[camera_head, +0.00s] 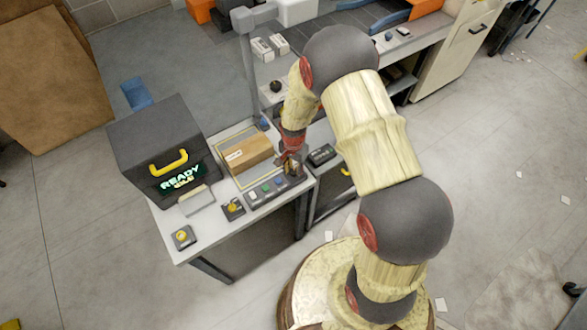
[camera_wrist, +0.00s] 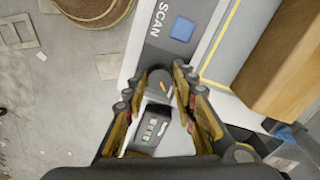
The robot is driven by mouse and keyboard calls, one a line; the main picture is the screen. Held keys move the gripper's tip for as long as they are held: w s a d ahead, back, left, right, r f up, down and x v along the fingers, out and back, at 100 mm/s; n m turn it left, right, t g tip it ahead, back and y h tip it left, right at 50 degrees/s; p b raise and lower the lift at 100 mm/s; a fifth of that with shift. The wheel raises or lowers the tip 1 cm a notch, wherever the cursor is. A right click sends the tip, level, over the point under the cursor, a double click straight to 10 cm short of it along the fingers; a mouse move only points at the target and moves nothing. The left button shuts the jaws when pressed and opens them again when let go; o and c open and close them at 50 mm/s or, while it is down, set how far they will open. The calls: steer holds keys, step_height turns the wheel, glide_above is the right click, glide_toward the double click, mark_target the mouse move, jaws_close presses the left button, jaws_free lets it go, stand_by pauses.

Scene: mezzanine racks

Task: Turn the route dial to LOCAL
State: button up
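The route dial (camera_wrist: 160,86) is a dark round knob with an orange pointer mark, at the end of the grey control panel past the blue SCAN button (camera_wrist: 182,29) in the wrist view. My gripper (camera_wrist: 158,80) is over it with one finger on either side. The fingers are apart, and I cannot tell whether they touch the knob. No LOCAL label is readable. In the head view my gripper (camera_head: 290,170) is at the right end of the control panel (camera_head: 262,193), and the dial is mostly hidden behind it.
A cardboard box (camera_head: 248,153) lies on the table beside the panel. A black box (camera_head: 157,145) with a READY display stands at left. A yellow-knobbed control (camera_head: 233,208) and a button box (camera_head: 183,237) are nearby. A small dark device (camera_head: 321,155) sits to the right.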

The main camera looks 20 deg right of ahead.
steer(key=c, duration=0.6)
jaws_close()
steer(key=n+b, duration=0.1)
steer(key=n, duration=0.3)
steer(key=shift+n+b, duration=0.3)
steer(key=shift+b, duration=0.05)
steer(key=shift+n+b, duration=0.5)
steer(key=shift+n, duration=1.7)
steer(key=o, duration=1.1)
jaws_free()
